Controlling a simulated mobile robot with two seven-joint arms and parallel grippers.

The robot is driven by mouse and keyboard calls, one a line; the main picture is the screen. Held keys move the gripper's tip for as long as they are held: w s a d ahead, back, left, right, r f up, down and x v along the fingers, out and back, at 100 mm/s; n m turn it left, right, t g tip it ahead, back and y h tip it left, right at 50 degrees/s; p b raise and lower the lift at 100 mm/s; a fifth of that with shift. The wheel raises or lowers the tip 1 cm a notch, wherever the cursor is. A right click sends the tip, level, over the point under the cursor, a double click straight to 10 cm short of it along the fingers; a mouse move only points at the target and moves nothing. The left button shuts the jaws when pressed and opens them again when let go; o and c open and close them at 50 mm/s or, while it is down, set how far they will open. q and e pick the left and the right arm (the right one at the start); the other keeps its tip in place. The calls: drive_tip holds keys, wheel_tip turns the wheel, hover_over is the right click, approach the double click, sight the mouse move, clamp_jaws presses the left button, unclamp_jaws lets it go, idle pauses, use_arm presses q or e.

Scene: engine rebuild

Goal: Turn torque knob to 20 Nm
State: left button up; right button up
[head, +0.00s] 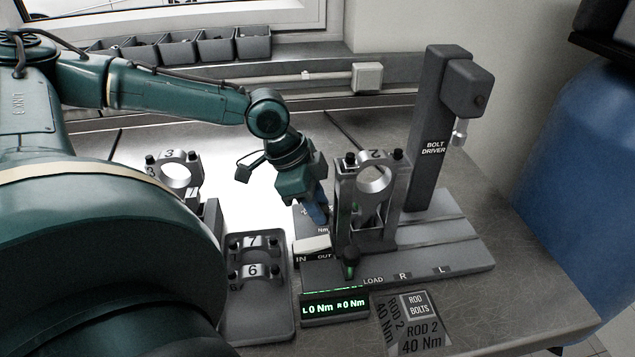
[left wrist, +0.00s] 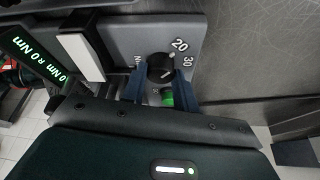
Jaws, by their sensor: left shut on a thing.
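The torque knob (left wrist: 160,66) is a dark round knob on a grey panel in the left wrist view. The printed numbers 20 (left wrist: 180,45) and 30 (left wrist: 187,61) stand beside it. A small light mark shows on the knob, but I cannot tell exactly which number it points at. My left gripper (left wrist: 160,88) has its blue fingers on both sides of the knob, shut on it. In the head view the left gripper (head: 318,214) reaches down behind the IN/OUT block, and the knob is hidden there. My right gripper is not in view.
The display (head: 335,307) reads L 0 Nm and R 0 Nm. A fixture holds connecting rod 2 (head: 372,178) close right of the gripper. The bolt driver column (head: 437,140) stands behind it. A tray (head: 240,325) with caps 7 and 6 lies left. A card (head: 418,335) reads ROD 2, 40 Nm.

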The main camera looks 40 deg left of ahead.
use_arm(q)
drive_tip(key=shift+n, duration=0.3)
drive_tip(key=o, duration=1)
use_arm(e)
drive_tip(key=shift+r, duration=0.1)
use_arm(q)
drive_tip(key=shift+s+a+r+p, duration=0.1)
drive_tip(key=shift+a+r+p, duration=0.1)
drive_tip(key=shift+r+p, duration=0.35)
drive_tip(key=p+v, duration=0.3)
drive_tip(key=shift+d+r, duration=0.1)
drive_tip(key=shift+d, duration=0.05)
drive_tip(key=p+v, duration=0.2)
drive_tip(key=p, duration=0.2)
drive_tip(key=shift+r, duration=0.1)
drive_tip(key=shift+p+v, duration=0.65)
drive_tip(key=shift+v, duration=2.75)
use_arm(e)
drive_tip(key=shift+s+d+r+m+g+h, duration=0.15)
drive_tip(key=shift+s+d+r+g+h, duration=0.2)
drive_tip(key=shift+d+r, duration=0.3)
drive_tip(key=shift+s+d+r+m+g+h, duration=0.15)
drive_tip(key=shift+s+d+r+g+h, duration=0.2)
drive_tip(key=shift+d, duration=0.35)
